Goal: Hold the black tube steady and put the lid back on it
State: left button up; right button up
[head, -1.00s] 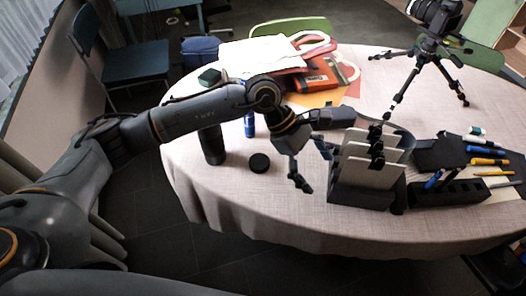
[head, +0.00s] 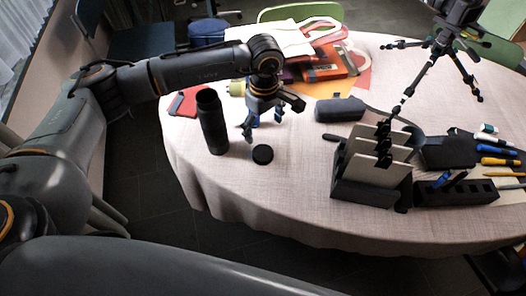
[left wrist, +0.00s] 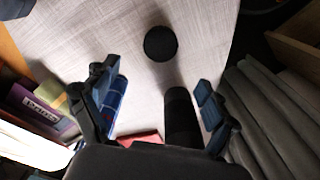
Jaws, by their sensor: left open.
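The black tube (head: 213,122) stands upright at the left part of the table, its dark top open. The round black lid (head: 263,154) lies flat on the cloth to the right of its base. My left gripper (head: 270,122) is open, above the table to the right of the tube. In the left wrist view, the tube (left wrist: 181,112) shows between the open fingers (left wrist: 158,98), nearer the right one, its lower part hidden by the gripper body. The lid (left wrist: 160,43) lies beyond the fingertips there. My right gripper is in neither view.
A blue object (left wrist: 114,100) shows behind the left finger in the wrist view. A black holder with white cards (head: 372,185), a dark case (head: 340,109) and a camera tripod (head: 440,50) stand to the right. Bags and books (head: 325,62) lie behind. Cloth around the lid is clear.

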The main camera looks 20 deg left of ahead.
pick_arm(q)
send_over(263, 152)
notch_tip(263, 152, down, 5)
jog(key=shift+d+r+p, duration=0.1)
jog(key=shift+p, duration=0.2)
jog(key=shift+f, duration=0.5)
notch_tip(263, 152, down, 5)
jog(key=shift+s+r+p, duration=0.1)
jog(key=shift+r+p, duration=0.05)
jog(key=shift+p, duration=0.75)
jog(key=shift+f, duration=0.3)
jog(key=shift+c, duration=0.2)
jog(key=c, duration=1)
